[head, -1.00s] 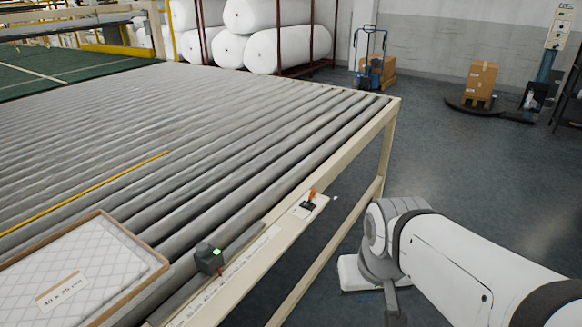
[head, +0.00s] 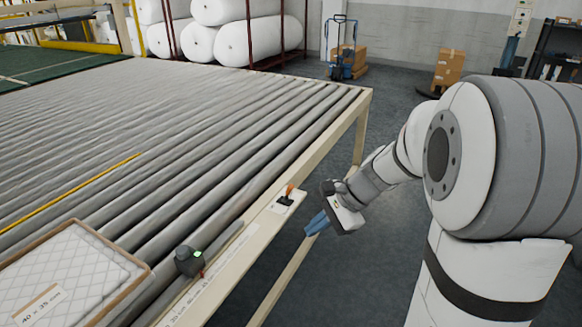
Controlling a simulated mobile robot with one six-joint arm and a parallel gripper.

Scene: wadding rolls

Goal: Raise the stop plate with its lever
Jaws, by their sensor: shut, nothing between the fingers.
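The lever (head: 290,189) has an orange handle and a dark base. It stands on a pale plate on the near side rail of the roller table. A thin yellow strip (head: 75,191) runs between the rollers at the left, flush or nearly so; it may be the top edge of the stop plate, but I cannot be sure. My gripper (head: 316,223) has blue fingers and is shut and empty. It is outside the rail, a little right of and below the lever in the picture, and not touching it.
The roller table's cream rail (head: 243,243) runs along the near side. A dark device with a green light (head: 189,261) sits on it, beside a framed quilted pad (head: 70,275). White rolls (head: 250,40), a blue hand truck (head: 342,50) and cartons (head: 447,68) stand behind. The floor right of the table is clear.

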